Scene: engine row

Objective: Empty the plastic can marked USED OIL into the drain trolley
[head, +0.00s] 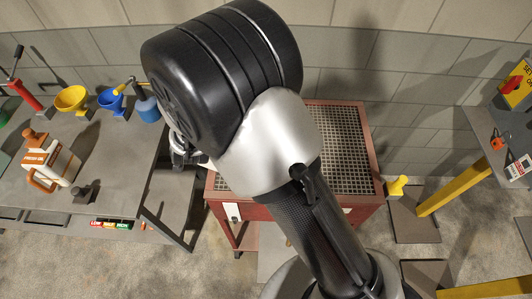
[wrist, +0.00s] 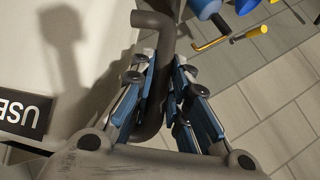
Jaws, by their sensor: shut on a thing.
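A pale can (wrist: 75,80) with a black label (wrist: 22,112) fills the left of the wrist view. The letters USE show upside down on the label; the rest is cut off. My gripper (wrist: 160,95) is shut on its dark curved handle (wrist: 155,22), which passes between the blue finger pads. In the head view only part of my gripper (head: 183,152) shows at the left of my arm, and the held can is hidden behind the arm. The red drain trolley (head: 364,125) with a dark grate top stands behind my arm, partly covered by it.
A grey bench (head: 105,185) at left holds a white can with orange handle (head: 60,166), a yellow funnel (head: 71,99), a blue funnel (head: 110,99) and a blue oiler (head: 148,108). A yellow-legged table (head: 455,190) stands at right.

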